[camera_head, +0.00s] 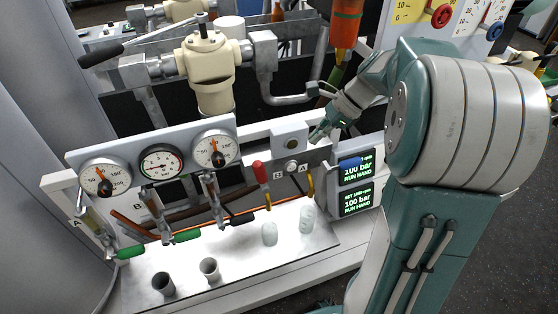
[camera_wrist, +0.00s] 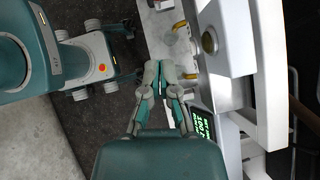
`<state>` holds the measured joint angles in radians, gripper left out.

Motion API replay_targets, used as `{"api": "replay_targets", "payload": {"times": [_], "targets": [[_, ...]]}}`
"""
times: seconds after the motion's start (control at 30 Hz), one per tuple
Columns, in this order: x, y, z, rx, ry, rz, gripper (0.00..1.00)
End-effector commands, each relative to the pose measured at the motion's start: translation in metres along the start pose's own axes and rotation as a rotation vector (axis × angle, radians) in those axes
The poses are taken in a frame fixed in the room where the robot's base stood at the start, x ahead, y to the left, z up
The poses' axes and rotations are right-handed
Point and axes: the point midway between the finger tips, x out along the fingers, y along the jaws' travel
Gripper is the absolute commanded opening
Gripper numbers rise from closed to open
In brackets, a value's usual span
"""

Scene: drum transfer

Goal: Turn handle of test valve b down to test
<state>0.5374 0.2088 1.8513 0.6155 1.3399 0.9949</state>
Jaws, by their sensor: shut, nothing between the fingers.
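I cannot read a "test" label, so which handle is test valve b is not certain, though the red one is nearest this B. My gripper (camera_head: 317,134) is shut and empty, to the right of and above the red handle, in front of the panel and apart from both handles. In the wrist view, my gripper (camera_wrist: 170,68) has its fingers together; no red handle shows there.
Green handles (camera_head: 187,236) and a black handle (camera_head: 243,218) hang left of the red one. Pressure gauges (camera_head: 161,162) sit above them. Cups (camera_head: 209,268) stand on the bench shelf. A display (camera_head: 357,184) is at right. A round brass knob (camera_wrist: 209,41) is near my fingers.

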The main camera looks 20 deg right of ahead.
Motion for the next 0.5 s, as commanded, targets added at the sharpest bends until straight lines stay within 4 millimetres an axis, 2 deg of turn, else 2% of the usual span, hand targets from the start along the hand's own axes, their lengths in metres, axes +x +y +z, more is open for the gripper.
{"api": "replay_targets", "payload": {"times": [0.17,0.5], "targets": [[0.020,0.001,0.000,0.001,-0.002,0.006,0.00],[0.084,0.001,0.001,-0.001,0.000,0.007,0.00]]}}
